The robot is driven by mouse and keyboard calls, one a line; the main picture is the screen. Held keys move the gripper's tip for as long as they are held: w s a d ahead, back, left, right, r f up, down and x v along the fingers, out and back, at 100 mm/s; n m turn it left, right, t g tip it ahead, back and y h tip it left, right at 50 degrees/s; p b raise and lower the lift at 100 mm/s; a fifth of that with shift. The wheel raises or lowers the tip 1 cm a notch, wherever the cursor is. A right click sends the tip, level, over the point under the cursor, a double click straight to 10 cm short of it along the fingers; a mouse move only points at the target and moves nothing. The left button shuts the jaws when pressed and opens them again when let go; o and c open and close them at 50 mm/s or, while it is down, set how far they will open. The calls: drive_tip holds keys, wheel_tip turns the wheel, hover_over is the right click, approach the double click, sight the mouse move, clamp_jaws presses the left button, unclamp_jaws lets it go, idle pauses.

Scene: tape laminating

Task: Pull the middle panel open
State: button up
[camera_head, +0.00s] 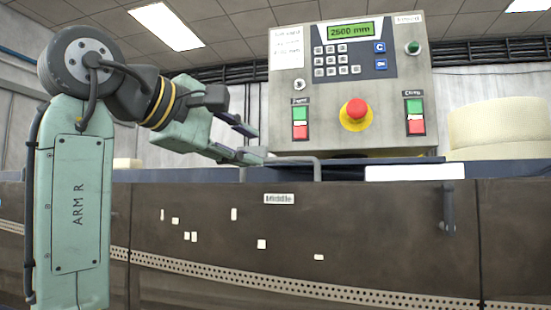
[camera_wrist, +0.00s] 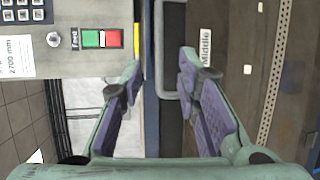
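The middle panel (camera_head: 350,225) is a dark brown front with a small "Middle" label (camera_head: 279,199). It stands upright and looks closed, flush with its neighbours. A grey bar handle (camera_head: 317,170) is at its top edge. In the wrist view the handle (camera_wrist: 174,95) is a grey loop ahead of my gripper. My gripper (camera_head: 246,142) is open and empty, at the left end of the handle. In the wrist view my gripper (camera_wrist: 162,66) has one finger on each side of the handle's near end. I cannot tell whether either finger touches it.
A control box (camera_head: 352,90) with a red stop button (camera_head: 356,113) and green and red switches stands behind the panel. A dark latch (camera_head: 448,210) is on the panel's right. A perforated strip (camera_head: 300,282) runs along the lower front. The space before the panel looks clear.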

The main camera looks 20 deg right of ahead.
sight(277, 160)
drive_tip(key=p+x, duration=0.2)
drive_tip(key=x, duration=0.7)
drive_tip(key=shift+w+d+p, duration=0.25)
drive_tip(key=shift+d+p, duration=0.1)
drive_tip(key=shift+c, duration=0.5)
clamp_jaws()
